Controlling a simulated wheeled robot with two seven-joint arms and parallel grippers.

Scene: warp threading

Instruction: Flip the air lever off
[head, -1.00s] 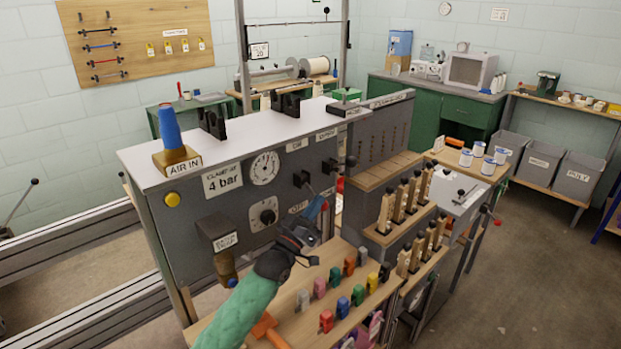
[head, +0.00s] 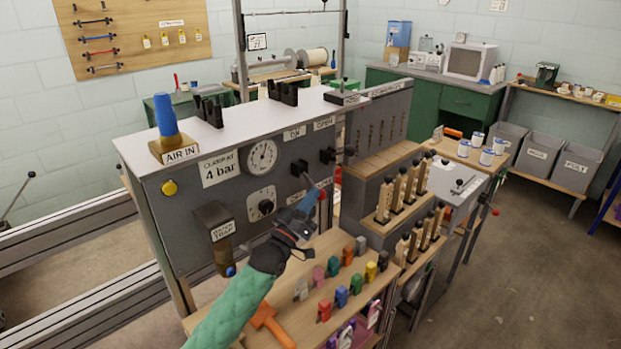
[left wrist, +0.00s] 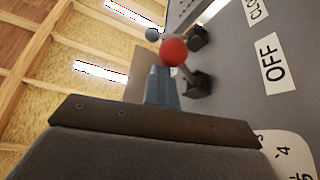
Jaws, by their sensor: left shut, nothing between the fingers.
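The air panel (head: 189,228) is a grey cabinet front with a gauge, a dial and labels. A black lever mount (head: 299,170) sits on it, with a thin rod slanting down toward my left gripper. In the left wrist view the lever's red ball knob (left wrist: 174,52) stands out from its mount (left wrist: 198,85), beside an OFF label (left wrist: 273,64). My left gripper (head: 311,197) is shut and empty, its blue fingertips close to the rod. In the left wrist view the fingertips (left wrist: 161,72) are right by the red knob; I cannot tell whether they touch.
A second black lever mount (head: 328,156) is close on the right. A water trap (head: 222,258) hangs at the lower left of the panel. Below is a wooden shelf with colored clips (head: 342,297) and an orange tool (head: 268,322). Wooden-handled tools (head: 400,190) stand on the right.

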